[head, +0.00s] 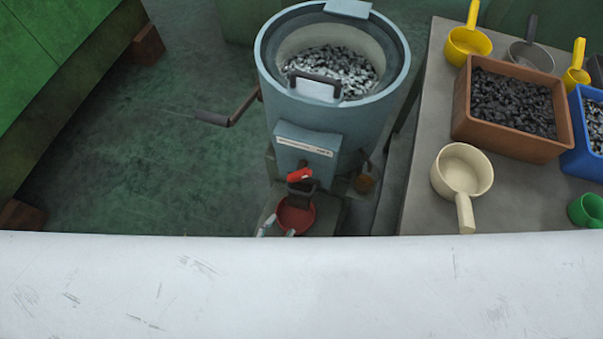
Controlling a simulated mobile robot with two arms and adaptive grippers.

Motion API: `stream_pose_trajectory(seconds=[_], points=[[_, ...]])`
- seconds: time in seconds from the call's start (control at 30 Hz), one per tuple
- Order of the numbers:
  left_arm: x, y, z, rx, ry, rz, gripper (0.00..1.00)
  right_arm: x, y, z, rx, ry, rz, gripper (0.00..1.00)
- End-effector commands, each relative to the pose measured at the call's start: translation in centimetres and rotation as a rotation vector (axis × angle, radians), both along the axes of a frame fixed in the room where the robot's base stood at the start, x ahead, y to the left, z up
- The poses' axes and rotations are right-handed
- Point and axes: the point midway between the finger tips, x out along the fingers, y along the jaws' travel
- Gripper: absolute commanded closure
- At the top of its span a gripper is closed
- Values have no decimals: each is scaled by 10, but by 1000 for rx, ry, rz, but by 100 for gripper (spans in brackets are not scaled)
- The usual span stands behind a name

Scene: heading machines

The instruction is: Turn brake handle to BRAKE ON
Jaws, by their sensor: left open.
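A blue-grey machine (352,123) with a round tub of metal pieces stands at the centre. A short red handle (299,175) sticks out low on its front, below a box with a label too small to read. It looks like the brake handle; I cannot tell its BRAKE ON position. The rest of that gripper is hidden. My right gripper is not in view.
A dark crank (231,116) juts from the machine's left side. At right, a grey table (420,152) carries a brown bin (512,145), a blue bin (583,168) and several scoops. A scratched white surface blocks the bottom. Green floor at left is open.

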Motion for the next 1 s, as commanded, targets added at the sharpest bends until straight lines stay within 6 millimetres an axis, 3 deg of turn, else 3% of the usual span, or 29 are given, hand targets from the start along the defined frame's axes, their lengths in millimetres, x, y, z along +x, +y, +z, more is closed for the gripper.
stream_pose_trajectory(seconds=[0.2,0.33,0.47,0.63,1.0], points=[[-13,-14,55,19,-314,31,52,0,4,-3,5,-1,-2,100],[-21,-12,76,42,-428,74,52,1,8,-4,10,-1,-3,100],[-20,-11,84,54,-474,98,52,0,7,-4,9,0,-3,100],[2,-18,86,55,-478,100,52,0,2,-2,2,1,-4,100],[76,-42,85,54,-477,99,52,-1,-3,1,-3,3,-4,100]])
